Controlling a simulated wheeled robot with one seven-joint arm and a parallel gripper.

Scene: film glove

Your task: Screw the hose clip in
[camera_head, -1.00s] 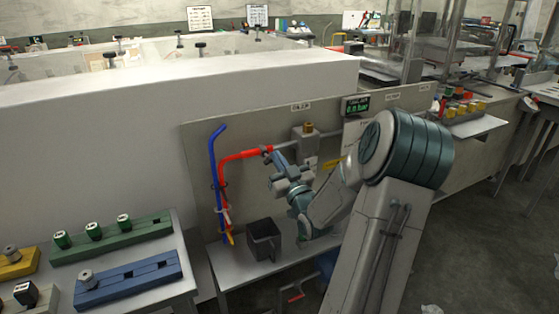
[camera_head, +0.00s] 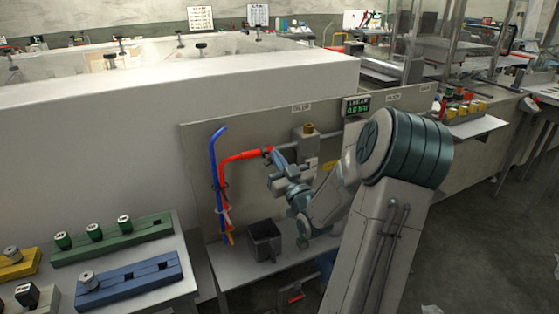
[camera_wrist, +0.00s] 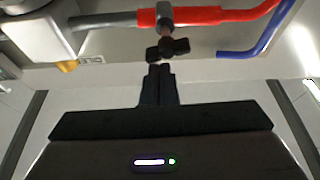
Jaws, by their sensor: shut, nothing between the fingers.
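The hose clip (camera_wrist: 165,14) is a grey band around the end of the red hose (camera_wrist: 212,15), where it meets a grey pipe (camera_wrist: 108,20). A dark winged screw (camera_wrist: 168,48) hangs from the band in the wrist view. My gripper (camera_wrist: 158,70) is shut and empty, its fingertips just short of the winged screw or touching it; I cannot tell which. In the head view my gripper (camera_head: 271,158) is just below the clip (camera_head: 267,150), and the red hose (camera_head: 236,157) bends down to the left.
A blue hose (camera_head: 214,170) runs upright beside the red one on the grey panel (camera_head: 195,148). A grey valve block (camera_head: 306,146) and a pressure display (camera_head: 356,106) are to the right. An open dark bin (camera_head: 264,240) stands on the shelf below. Green and blue racks (camera_head: 130,280) are at lower left.

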